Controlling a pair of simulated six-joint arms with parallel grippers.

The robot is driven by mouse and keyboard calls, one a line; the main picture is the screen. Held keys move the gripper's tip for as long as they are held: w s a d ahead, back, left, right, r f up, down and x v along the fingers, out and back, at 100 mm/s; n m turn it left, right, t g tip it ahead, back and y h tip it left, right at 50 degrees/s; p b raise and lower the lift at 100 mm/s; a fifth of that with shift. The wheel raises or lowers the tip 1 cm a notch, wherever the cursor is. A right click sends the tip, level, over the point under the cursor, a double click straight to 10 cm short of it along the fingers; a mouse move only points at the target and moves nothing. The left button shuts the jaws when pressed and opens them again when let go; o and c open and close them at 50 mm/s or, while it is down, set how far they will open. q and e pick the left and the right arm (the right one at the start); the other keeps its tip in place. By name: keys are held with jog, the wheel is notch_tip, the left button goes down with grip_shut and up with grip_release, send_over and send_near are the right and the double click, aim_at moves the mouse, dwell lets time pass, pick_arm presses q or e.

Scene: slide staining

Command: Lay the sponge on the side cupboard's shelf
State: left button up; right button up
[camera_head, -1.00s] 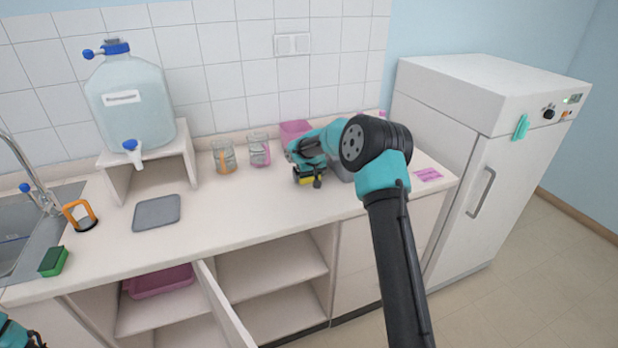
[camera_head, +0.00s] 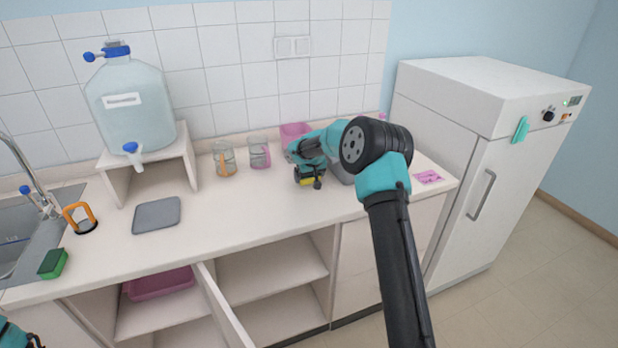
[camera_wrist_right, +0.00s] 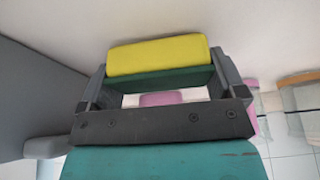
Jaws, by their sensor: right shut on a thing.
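My right gripper (camera_head: 313,183) is shut on a yellow and green sponge (camera_wrist_right: 158,56). In the right wrist view the sponge sits between the two dark fingers, yellow face outward and green layer nearer the palm. In the head view a bit of its yellow (camera_head: 320,179) shows at the fingers, over the back of the counter; I cannot tell if it touches the counter. The open cupboard below has a bare middle shelf (camera_head: 272,272). The left compartment's shelf (camera_head: 150,312) bears a pink tray (camera_head: 160,284). Only a bit of my left arm shows at the lower left; its gripper is not visible.
A cupboard door (camera_head: 222,308) stands open, jutting forward between the compartments. A second, green sponge (camera_head: 53,263) lies by the sink (camera_head: 35,248). Two glass beakers (camera_head: 259,153) and a pink container (camera_head: 294,133) stand at the back. A grey mat (camera_head: 157,215) lies on the counter.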

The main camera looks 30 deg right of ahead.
notch_tip(320, 180, up, 3)
jog(key=shift+f, duration=0.15)
jog(key=shift+s+a, duration=0.1)
jog(key=shift+s, duration=0.05)
jog(key=s+a, duration=0.2)
jog(key=s, duration=0.2)
jog(key=s+a+r, duration=0.1)
jog(key=s+a, duration=0.2)
jog(key=s, duration=0.2)
jog(key=s+a, duration=0.3)
jog(key=s, duration=0.1)
jog(key=shift+s+a+r, duration=0.1)
jog(key=shift+s+r, duration=0.05)
jog(key=shift+r, duration=0.2)
